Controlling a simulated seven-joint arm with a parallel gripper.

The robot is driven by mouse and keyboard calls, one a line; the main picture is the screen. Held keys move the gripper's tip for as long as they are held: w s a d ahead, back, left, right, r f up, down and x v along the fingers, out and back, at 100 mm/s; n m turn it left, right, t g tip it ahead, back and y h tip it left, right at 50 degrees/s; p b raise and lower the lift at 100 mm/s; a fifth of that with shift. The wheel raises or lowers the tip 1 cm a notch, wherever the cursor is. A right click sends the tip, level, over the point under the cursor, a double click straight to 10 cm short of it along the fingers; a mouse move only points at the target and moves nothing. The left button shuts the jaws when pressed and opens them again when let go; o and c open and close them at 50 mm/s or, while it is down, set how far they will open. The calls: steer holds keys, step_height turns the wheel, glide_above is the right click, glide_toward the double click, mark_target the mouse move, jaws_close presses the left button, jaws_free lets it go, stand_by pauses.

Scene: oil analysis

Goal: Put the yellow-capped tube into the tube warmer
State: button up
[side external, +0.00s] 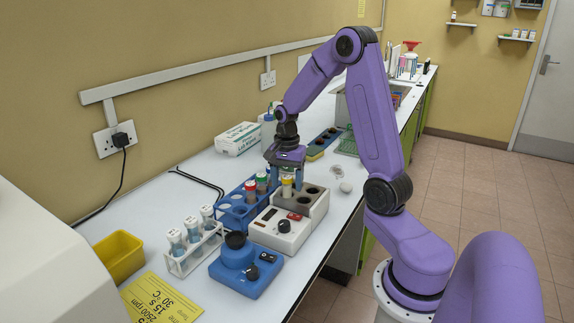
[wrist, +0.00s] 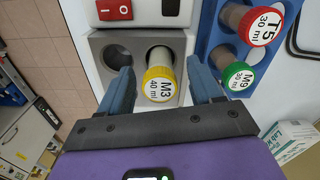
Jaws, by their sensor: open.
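The yellow-capped tube (wrist: 158,84), marked M3 40 ml, stands in a hole of the tube warmer's grey block (wrist: 98,72). In the side view, the yellow-capped tube (side external: 287,188) is upright at the block's left part. The tube warmer (side external: 291,232) is a white box with a red switch and a black knob. My gripper (wrist: 159,68) is open, with one blue finger on each side of the yellow-capped tube and a visible gap to each. In the side view, my gripper (side external: 286,172) is directly over the block. The tube's lower end is hidden inside the hole.
A blue rack (side external: 233,211) with red-capped (wrist: 258,26) and green-capped (wrist: 238,76) tubes stands close beside the warmer. A blue device (side external: 245,273) and a white rack (side external: 193,252) of white-capped tubes are in front. A yellow bin (side external: 120,257) is at the left.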

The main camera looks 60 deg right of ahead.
step_height(320, 180, up, 17)
steer(key=s+a+f+n, duration=0.2)
steer(key=s+a+n, duration=0.1)
steer(key=a+n, duration=0.5)
steer(key=s+a+f+n, duration=0.3)
steer(key=a+n, duration=0.2)
steer(key=a, duration=0.4)
steer(key=s+a+f+n, duration=0.2)
steer(key=s+a+n, duration=0.1)
steer(key=s+n, duration=0.4)
steer(key=s+a+f+n, duration=0.3)
steer(key=s+a+n, duration=0.1)
steer(key=s+n, duration=0.4)
steer(key=shift+s+f, duration=0.25)
steer(key=shift+s, duration=0.75)
steer(key=shift+a, duration=0.1)
steer(key=shift+c, duration=0.3)
